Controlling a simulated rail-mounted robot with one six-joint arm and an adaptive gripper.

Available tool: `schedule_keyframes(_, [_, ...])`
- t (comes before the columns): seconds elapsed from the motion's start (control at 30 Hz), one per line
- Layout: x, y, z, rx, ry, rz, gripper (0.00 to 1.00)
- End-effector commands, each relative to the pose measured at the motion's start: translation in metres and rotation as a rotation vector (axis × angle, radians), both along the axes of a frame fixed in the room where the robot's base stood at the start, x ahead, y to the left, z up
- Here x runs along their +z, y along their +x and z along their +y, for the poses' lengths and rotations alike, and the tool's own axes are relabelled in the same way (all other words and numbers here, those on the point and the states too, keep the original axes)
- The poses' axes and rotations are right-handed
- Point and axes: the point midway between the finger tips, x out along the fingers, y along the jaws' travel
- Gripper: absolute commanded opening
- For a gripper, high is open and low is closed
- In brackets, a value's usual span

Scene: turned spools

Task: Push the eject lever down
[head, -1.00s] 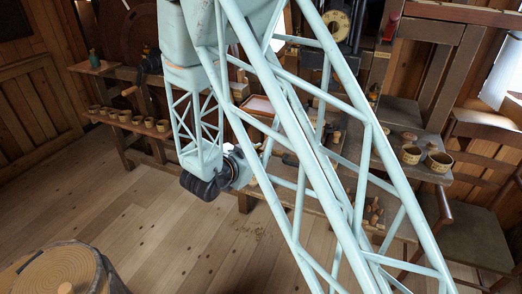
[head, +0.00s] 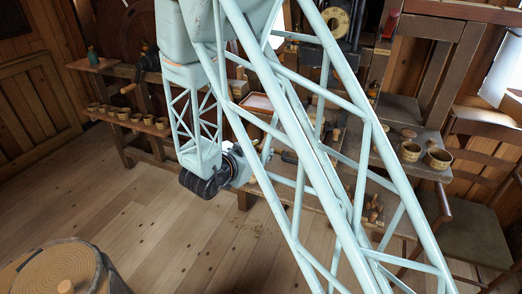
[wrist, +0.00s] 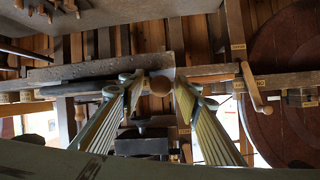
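In the wrist view my gripper (wrist: 160,80) is open, with two pale ribbed fingers apart and nothing held between them. A round wooden knob (wrist: 160,85) shows between the fingertips, in front of a dark beam. It may be the end of the eject lever, but I cannot tell for sure, and no lever shaft is clear. I cannot tell whether the fingers touch the knob. In the head view my arm's lattice links cover much of the bench, and the gripper's fingers are mostly hidden behind them.
A crank with a wooden handle (wrist: 255,90) hangs by a large dark red disc (wrist: 285,65) at the right of the wrist view. In the head view, small cups (head: 410,151) stand on the right bench, several more on the left shelf. A stump (head: 60,272) stands front left; the floor (head: 170,235) is open.

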Motion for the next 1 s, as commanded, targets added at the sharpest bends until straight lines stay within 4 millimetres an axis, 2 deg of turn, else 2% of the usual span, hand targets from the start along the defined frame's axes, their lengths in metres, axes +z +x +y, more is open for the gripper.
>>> schedule_keyframes(0.27, [0.007,-0.016,0.008,0.002,0.0,0.001,0.31])
schedule_keyframes(1.0, [0.038,-0.084,0.039,0.0,0.0,0.0,0.31])
